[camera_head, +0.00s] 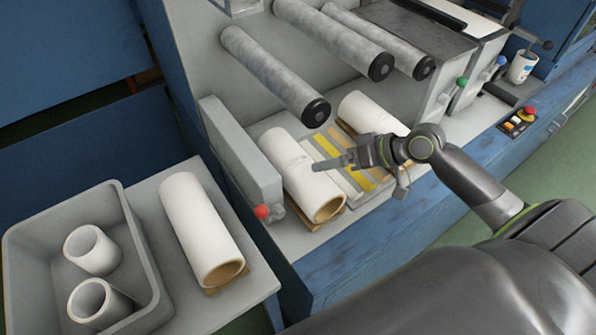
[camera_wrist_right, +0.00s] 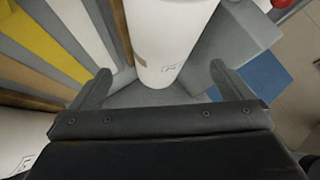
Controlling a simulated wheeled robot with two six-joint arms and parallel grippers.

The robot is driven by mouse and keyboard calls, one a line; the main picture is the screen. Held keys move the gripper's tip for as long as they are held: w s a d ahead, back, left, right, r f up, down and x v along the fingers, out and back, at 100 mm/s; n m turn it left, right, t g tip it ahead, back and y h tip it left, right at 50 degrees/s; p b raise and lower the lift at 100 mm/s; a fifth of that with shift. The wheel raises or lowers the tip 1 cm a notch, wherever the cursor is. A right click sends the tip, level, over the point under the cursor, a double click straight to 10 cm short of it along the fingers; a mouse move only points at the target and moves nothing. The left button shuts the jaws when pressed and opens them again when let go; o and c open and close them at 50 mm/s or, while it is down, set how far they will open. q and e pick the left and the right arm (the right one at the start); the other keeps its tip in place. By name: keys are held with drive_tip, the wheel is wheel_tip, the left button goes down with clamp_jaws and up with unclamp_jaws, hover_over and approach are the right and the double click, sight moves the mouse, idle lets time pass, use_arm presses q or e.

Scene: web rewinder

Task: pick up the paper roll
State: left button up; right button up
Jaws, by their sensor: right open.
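A white paper roll (camera_head: 301,175) with a brown core lies on the machine's bed, on a small wooden support, in the head view. A second white roll (camera_head: 368,115) lies behind and right of it, partly hidden by my right arm. A third white roll (camera_head: 200,225) lies on the side table. My left gripper is not in view.
A grey bin (camera_head: 128,210) with two short white tubes stands at left. Grey rollers (camera_head: 275,72) hang over the machine bed. A grey side plate (camera_head: 240,150) with a red knob stands close left of the first roll. Yellow and tan strips (camera_head: 335,158) lie between the rolls.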

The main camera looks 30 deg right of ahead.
sight(307, 168)
drive_tip(key=shift+x, duration=1.75)
drive_tip(key=shift+w+a+f+p, duration=0.25)
drive_tip(key=shift+w+a+p, duration=0.15)
drive_tip(key=shift+a+p, duration=0.15)
drive_tip(key=shift+p+x, duration=0.4)
drive_tip(key=shift+x, duration=1.6)
drive_tip(key=shift+c, duration=0.4)
drive_tip(key=c, duration=1)
drive_tip(key=shift+r, duration=0.15)
drive_tip(key=shift+c, duration=0.6)
